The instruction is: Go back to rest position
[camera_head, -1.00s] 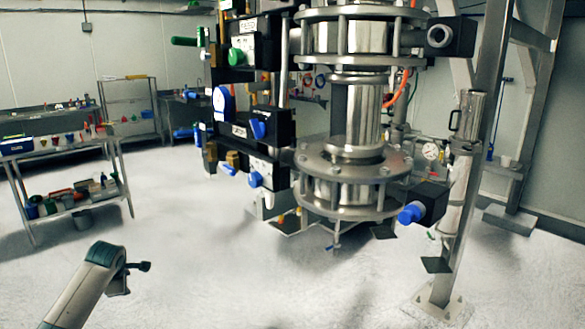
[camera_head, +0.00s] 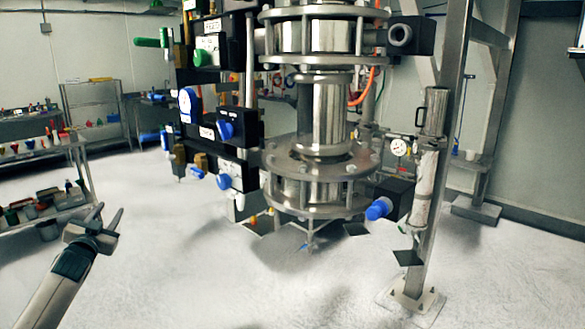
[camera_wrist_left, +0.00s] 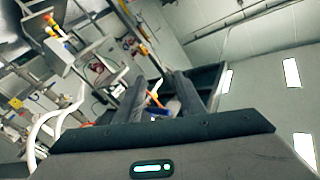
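My left gripper (camera_head: 108,213) is at the lower left of the head view, raised in front of the left shelf. Its two fingers are spread and nothing is between them. The left wrist view also shows the fingers (camera_wrist_left: 152,95) apart, with only background between them. The steel powder sifter column (camera_head: 322,110) stands in the middle of the head view, well to the right of the gripper and not touching it. My right gripper is not in view.
A shelf with coloured items (camera_head: 70,155) stands at the left. Valves with blue knobs (camera_head: 378,209) stick out from the sifter. A steel post (camera_head: 433,200) stands to its right. The white floor (camera_head: 180,250) between my left arm and the sifter is clear.

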